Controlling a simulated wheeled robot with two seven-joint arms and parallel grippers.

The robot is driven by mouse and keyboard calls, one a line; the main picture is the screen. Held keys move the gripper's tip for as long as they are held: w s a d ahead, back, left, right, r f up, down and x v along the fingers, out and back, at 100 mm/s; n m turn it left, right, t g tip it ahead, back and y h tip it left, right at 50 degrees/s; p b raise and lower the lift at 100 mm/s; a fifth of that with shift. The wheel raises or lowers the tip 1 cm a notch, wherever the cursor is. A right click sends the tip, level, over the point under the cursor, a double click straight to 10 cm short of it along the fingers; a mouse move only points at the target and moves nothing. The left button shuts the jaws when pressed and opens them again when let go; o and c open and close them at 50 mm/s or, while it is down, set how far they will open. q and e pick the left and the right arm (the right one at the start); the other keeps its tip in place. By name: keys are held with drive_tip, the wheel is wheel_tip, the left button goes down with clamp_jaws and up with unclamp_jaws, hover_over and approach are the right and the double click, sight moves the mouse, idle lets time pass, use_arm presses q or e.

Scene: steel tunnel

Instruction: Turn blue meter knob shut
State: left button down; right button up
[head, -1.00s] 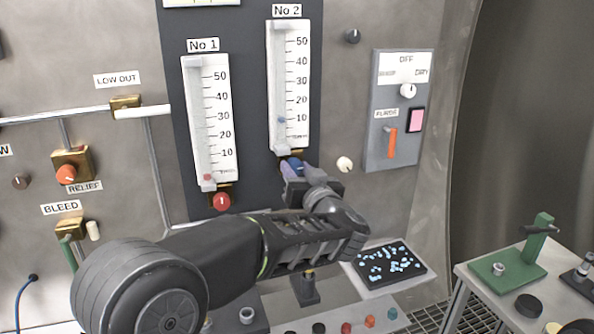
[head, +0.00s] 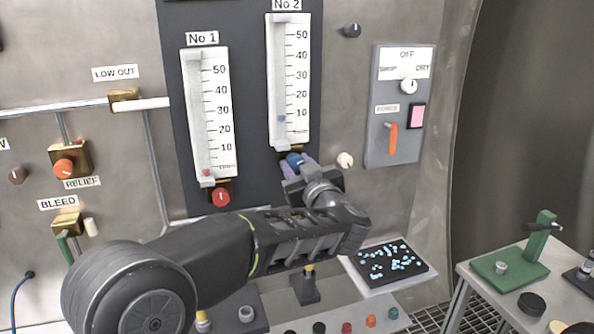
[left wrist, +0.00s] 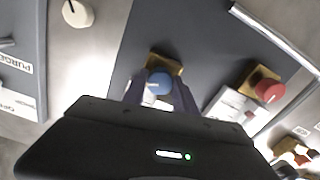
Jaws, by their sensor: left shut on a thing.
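The blue knob (head: 294,160) sits on a brass block under the No 2 meter (head: 288,80), and it also shows in the left wrist view (left wrist: 159,83). My left gripper (head: 298,168) reaches up to it from below. Its fingers lie on either side of the blue knob and are shut on it. In the No 2 tube a small blue float (head: 282,118) stands a little below the 10 mark. My gripper's body hides part of the knob's lower side in the head view. My right gripper is not in view.
The red knob (head: 221,197) under the No 1 meter (head: 209,115) is close to the left. A cream knob (head: 345,160) is close to the right. A grey switch box (head: 375,140) hangs further right. A black tray (head: 390,262) lies below.

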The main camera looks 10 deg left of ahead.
use_arm(q)
drive_tip(key=n+b, duration=0.1)
drive_tip(key=n, duration=0.1)
drive_tip(key=n+b, duration=0.1)
drive_tip(key=n, duration=0.1)
drive_tip(key=n+b, duration=0.2)
drive_tip(key=shift+f, duration=0.25)
drive_tip(key=n+b, duration=0.3)
drive_tip(key=n, duration=0.1)
drive_tip(key=shift+r+n+b, duration=0.15)
drive_tip(key=shift+n+b, duration=0.25)
drive_tip(key=shift+n, duration=0.6)
drive_tip(key=c, duration=1)
unclamp_jaws()
drive_tip(key=shift+o, duration=0.2)
drive_tip(key=shift+d, duration=0.1)
drive_tip(key=b+v, duration=0.1)
drive_tip(key=v, duration=0.7)
drive_tip(key=shift+w, duration=0.1)
